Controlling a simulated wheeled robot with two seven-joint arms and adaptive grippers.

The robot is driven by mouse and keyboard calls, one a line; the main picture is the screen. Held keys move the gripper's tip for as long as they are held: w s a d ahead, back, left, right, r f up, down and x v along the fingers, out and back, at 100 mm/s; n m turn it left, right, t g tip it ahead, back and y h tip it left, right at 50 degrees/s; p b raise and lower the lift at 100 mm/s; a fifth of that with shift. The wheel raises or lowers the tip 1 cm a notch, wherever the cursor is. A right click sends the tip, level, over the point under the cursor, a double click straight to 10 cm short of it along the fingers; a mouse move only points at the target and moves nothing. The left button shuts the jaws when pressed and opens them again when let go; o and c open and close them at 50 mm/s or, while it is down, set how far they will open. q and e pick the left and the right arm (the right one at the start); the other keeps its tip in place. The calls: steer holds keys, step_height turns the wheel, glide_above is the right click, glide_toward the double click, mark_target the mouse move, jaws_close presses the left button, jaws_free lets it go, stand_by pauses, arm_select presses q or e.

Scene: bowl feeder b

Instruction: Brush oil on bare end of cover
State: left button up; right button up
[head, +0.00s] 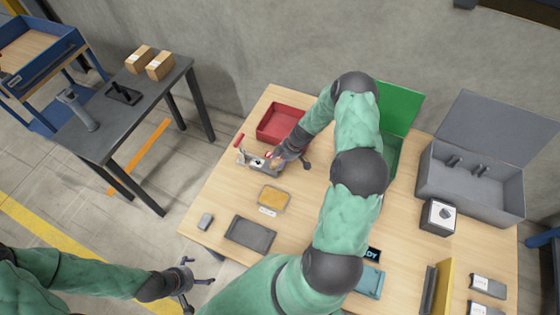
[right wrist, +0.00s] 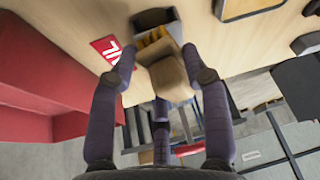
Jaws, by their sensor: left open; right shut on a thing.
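My right gripper (head: 283,158) is over the table beside a small grey fixture (head: 256,161) with a red handle. In the right wrist view its fingers (right wrist: 160,82) are shut around a tan block-like thing (right wrist: 168,76), which looks like the brush. Yellow-orange strips show at its far end, by a dark grey piece (right wrist: 155,20); I cannot tell whether they touch. I cannot make out the cover's bare end. A shallow dish of amber oil (head: 273,197) stands in front of the fixture. My left gripper (head: 186,279) is open and empty, off the table's left edge.
A red tray (head: 281,124) stands close behind the fixture. A dark grey tray (head: 250,233) and a small grey block (head: 205,221) lie at the table's front left. A green box (head: 400,110) and a grey open-lidded box (head: 470,185) stand to the right.

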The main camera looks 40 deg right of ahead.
steer(key=shift+f+b, duration=1)
steer(key=shift+b, duration=0.2)
stand_by(0.5)
